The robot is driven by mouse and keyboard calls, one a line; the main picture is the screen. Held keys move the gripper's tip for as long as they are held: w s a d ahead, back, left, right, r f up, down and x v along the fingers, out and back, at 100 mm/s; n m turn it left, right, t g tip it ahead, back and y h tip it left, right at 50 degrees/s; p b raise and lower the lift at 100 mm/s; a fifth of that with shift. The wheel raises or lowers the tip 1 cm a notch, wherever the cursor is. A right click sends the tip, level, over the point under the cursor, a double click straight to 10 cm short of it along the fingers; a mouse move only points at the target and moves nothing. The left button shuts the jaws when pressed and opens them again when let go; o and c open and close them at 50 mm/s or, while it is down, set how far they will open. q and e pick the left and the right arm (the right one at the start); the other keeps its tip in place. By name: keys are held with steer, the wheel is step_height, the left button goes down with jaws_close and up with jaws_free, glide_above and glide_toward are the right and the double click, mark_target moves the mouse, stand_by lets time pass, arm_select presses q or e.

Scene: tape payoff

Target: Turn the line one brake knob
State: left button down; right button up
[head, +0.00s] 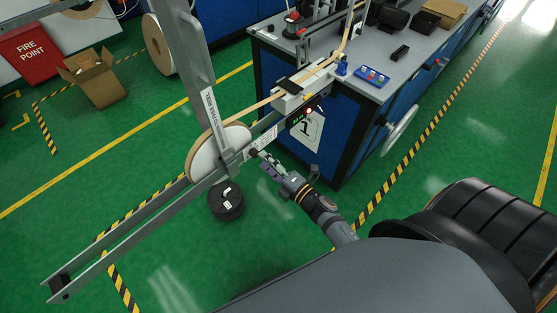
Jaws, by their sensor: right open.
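The payoff reel (203,154) is a white disc with a tan rim, standing upright on a grey metal frame. A small dark knob (253,152) sits at the frame beside the reel, on its right; it looks like the brake knob, but is small and partly hard to make out. My right gripper (263,160) reaches in from the lower right, its fingertips close to the knob. It is open, and I cannot tell whether it touches the knob. My left gripper is out of view.
The frame's long rails (120,228) run to the lower left. A black round weight (226,201) is below the reel. A blue workbench (390,85) holds the tape guide (290,100), a blue tray (372,77) and tools. A cardboard box (95,80) stands at left on green floor.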

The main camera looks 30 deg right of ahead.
steer(key=v, duration=0.9)
steer(key=s+d+f+m+g+h+p, duration=0.1)
steer(key=s+d+f+m+g+h, duration=0.2)
steer(key=f, duration=0.4)
steer(key=s+d+f+m+g+h, duration=0.15)
steer(key=f+m, duration=0.25)
steer(key=f, duration=0.4)
steer(key=s+d+f+m+g+h+p, duration=0.1)
steer(key=d+f+m+g, duration=0.1)
steer(key=d+f+m, duration=0.35)
steer(key=s+a+f+m+g+h+p, duration=0.1)
steer(key=s+f+m+g, duration=0.8)
steer(key=s+f, duration=0.9)
steer(key=s, duration=0.4)
steer(key=shift+s+a+f, duration=0.25)
steer(key=shift+f, duration=0.05)
steer(key=shift+h, duration=0.25)
